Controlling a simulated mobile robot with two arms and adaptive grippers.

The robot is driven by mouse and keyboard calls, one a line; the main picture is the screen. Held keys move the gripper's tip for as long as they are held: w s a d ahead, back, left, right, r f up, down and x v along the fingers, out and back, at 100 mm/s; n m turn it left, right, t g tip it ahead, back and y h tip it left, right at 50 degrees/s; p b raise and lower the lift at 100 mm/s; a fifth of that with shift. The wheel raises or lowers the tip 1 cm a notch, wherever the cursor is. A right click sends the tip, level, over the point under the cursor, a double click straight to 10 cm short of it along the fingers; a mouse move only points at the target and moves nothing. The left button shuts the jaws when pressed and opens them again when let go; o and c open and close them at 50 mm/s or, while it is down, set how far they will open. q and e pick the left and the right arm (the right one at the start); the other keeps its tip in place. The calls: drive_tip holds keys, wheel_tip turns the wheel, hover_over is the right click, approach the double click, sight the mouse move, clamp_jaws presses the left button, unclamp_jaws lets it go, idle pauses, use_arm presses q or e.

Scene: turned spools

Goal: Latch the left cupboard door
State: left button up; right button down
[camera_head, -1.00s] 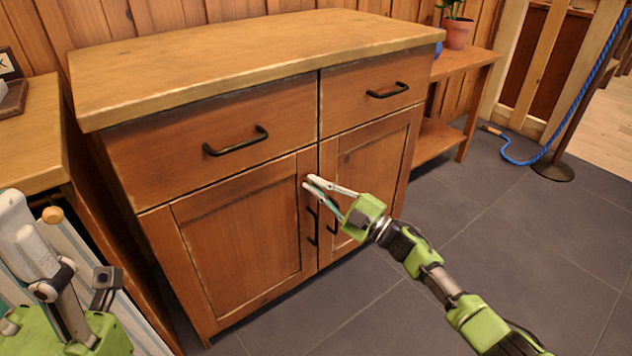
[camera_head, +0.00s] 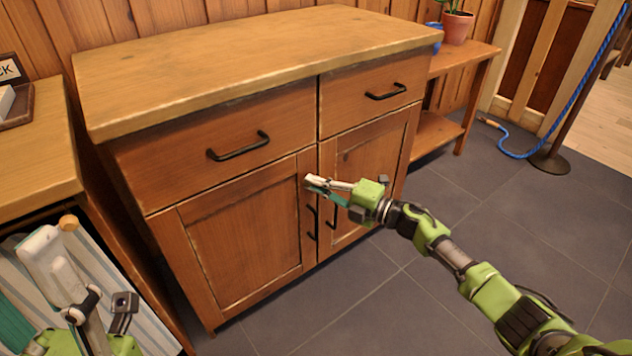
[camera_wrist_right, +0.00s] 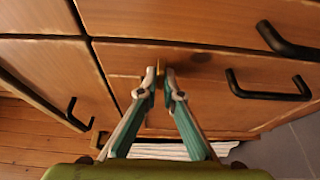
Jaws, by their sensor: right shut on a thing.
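The left cupboard door (camera_head: 245,232) is a framed wooden panel and looks flush with the cupboard front. My right gripper (camera_head: 312,181) is at this door's upper right corner, beside the gap to the right door (camera_head: 372,160). In the right wrist view my right gripper (camera_wrist_right: 161,72) has its fingertips close together, shut on a small brownish latch piece (camera_wrist_right: 161,62). The fingertips hide most of the latch, so its angle cannot be told. My left gripper (camera_head: 55,262) hangs at the lower left, away from the cupboard; its opening cannot be told.
Black bar handles stick out from the left door (camera_head: 312,223), the right door (camera_head: 332,215) and the drawers above (camera_head: 238,147). A counter (camera_head: 35,165) stands on the left. A shelf bench (camera_head: 455,100) with a potted plant (camera_head: 457,25) is on the right. The tiled floor in front is clear.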

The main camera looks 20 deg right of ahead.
idle(0.4)
drive_tip(key=c, duration=2.2)
unclamp_jaws()
drive_tip(key=v, duration=1.2)
